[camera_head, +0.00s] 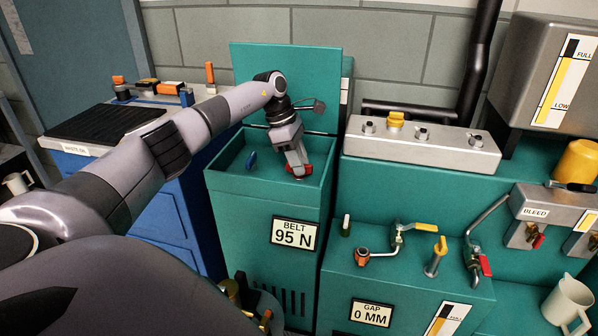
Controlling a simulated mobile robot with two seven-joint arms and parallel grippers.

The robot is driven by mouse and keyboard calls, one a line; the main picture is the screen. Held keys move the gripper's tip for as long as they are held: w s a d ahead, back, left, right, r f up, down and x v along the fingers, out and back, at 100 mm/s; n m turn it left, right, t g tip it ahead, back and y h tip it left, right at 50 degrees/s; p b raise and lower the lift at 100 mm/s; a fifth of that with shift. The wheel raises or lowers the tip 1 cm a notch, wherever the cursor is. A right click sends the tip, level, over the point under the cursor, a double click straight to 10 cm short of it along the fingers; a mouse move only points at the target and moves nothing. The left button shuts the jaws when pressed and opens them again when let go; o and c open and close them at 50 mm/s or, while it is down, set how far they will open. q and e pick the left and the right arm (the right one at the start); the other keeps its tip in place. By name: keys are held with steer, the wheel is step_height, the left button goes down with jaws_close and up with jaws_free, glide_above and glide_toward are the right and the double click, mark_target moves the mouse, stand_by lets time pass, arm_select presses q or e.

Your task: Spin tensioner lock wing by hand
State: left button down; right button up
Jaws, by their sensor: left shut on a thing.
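My left gripper (297,163) reaches down into the open top of the teal bin labelled "BELT 95 N" (262,195). It is shut on a small red wing-like piece (305,170), which looks like the tensioner lock wing; the fingers hide part of it. A blue upright tab (251,160) stands in the same bin, left of the gripper and apart from it. The bin's teal lid (262,62) stands raised behind. My right gripper is not in view.
A blue cabinet (150,215) stands left, with small tools on top. A beige jug (567,305) sits far right.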

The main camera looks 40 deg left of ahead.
arm_select(q)
steer(key=shift+m, duration=0.3)
steer(key=shift+f, duration=0.1)
steer(key=shift+f+m+g+b, duration=0.1)
steer(key=shift+m+g+b, duration=0.4)
steer(key=shift+m, duration=0.4)
steer(key=m+b, duration=0.1)
steer(key=m, duration=0.2)
steer(key=shift+g+b, duration=0.4)
steer(key=c, duration=0.5)
jaws_free()
steer(key=shift+r, duration=0.2)
